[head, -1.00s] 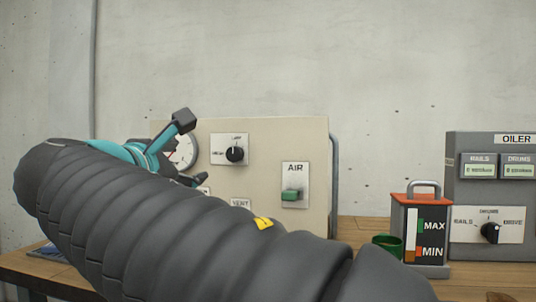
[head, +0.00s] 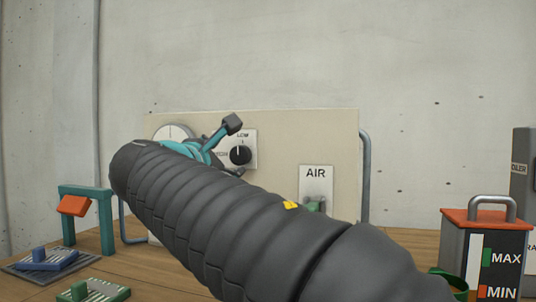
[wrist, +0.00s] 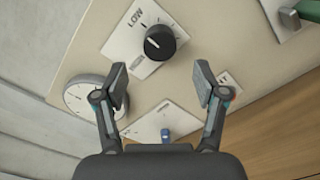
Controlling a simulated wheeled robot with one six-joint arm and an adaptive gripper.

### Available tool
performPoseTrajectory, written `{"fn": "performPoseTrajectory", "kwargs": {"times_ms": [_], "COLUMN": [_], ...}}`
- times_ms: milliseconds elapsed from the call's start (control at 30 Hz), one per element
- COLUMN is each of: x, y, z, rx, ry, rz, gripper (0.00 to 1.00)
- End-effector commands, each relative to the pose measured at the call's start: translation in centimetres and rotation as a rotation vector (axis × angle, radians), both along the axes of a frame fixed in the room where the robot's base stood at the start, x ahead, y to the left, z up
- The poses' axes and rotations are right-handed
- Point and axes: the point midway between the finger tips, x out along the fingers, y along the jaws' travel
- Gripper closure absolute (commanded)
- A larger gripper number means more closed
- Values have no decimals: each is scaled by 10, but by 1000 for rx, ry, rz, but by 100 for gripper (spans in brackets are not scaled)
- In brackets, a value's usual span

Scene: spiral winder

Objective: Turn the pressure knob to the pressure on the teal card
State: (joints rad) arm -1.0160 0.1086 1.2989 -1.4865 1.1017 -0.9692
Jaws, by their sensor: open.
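The black knob (head: 240,155) sits on a white plate marked LOW on the beige panel. It also shows in the wrist view (wrist: 160,42), beyond my fingertips, with a white mark pointing roughly toward LOW. My gripper (wrist: 160,85) is open and empty, its fingers apart on the near side of the knob and not around it. In the head view my gripper (head: 233,148) overlaps the knob plate's edge. A round white gauge (wrist: 90,97) is left of the knob in the wrist view, partly behind a finger. I see no teal card.
The AIR plate (head: 316,178) with a green handle (wrist: 292,22) is right of the knob. A teal stand (head: 106,222) with an orange piece is at the left. An orange-topped can (head: 483,217) stands at the right. My arm hides the panel's lower part.

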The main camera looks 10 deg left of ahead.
Motion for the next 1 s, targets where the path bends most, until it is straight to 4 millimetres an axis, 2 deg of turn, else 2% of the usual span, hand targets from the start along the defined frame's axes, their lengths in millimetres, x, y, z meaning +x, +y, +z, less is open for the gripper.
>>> {"fn": "performPoseTrajectory", "kwargs": {"times_ms": [33,200,400,833,1000], "x": [11,40,63,70,70], "y": [-2,-4,-5,-6,-6], "z": [1,1,1,0,0], "rx": [0,-1,0,0,0], "ry": [-1,-1,0,-1,-1], "rz": [-4,-2,-1,1,1], "gripper": [29,29,29,29,71]}}
